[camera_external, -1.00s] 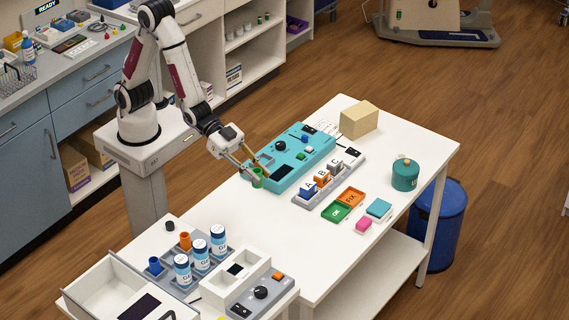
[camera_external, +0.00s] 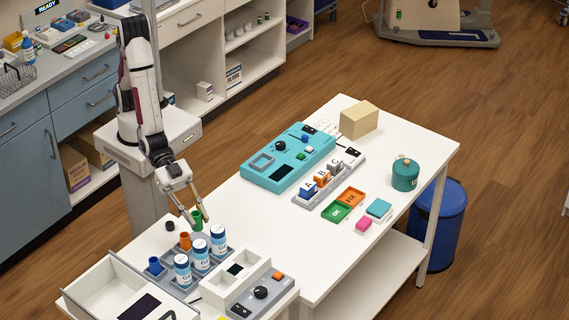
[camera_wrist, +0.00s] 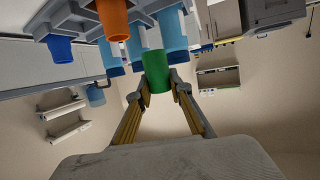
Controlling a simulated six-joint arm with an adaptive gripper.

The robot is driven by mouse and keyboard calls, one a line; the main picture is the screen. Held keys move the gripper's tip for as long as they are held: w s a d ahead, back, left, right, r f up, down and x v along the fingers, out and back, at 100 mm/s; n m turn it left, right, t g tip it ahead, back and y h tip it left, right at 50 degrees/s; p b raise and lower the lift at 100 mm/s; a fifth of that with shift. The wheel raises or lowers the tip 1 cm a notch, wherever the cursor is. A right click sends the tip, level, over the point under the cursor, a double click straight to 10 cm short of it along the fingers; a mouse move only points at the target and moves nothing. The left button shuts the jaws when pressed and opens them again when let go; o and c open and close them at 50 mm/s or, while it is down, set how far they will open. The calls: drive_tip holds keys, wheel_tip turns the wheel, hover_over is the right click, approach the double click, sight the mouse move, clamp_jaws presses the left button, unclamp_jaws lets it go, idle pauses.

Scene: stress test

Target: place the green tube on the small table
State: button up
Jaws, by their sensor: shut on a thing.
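The green tube (camera_external: 197,217) is between the fingertips of my gripper (camera_external: 194,212), at the back of the small table (camera_external: 148,232) in the external view. In the wrist view the green tube (camera_wrist: 157,68) sits between both finger pads of my gripper (camera_wrist: 159,84). The bottles partly hide that spot.
A grey tray (camera_external: 169,277) holds the blue tube (camera_external: 154,265), the orange tube and bottles. A black cap (camera_external: 170,226) lies behind. An open white drawer box (camera_external: 105,282) and a white divided box (camera_external: 234,272) flank them. The teal device (camera_external: 262,180) stands on the larger table (camera_external: 245,221).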

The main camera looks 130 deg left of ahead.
drive_tip(key=s+d+n+y, duration=0.1)
drive_tip(key=s+d+y, duration=0.1)
drive_tip(key=d, duration=0.7)
drive_tip(key=shift+s+d+f+n+t, duration=0.15)
drive_tip(key=shift+s+d+n+t, duration=0.05)
drive_tip(key=shift+s+n+t, duration=0.15)
drive_tip(key=shift+f, duration=0.2)
drive_tip(key=shift+f, duration=3.15)
drive_tip(key=shift+f, duration=0.35)
drive_tip(key=o, duration=1)
drive_tip(key=shift+o, duration=0.2)
drive_tip(key=shift+s+r, duration=0.1)
drive_tip(key=shift+s, duration=0.05)
drive_tip(key=shift+v, duration=5.85)
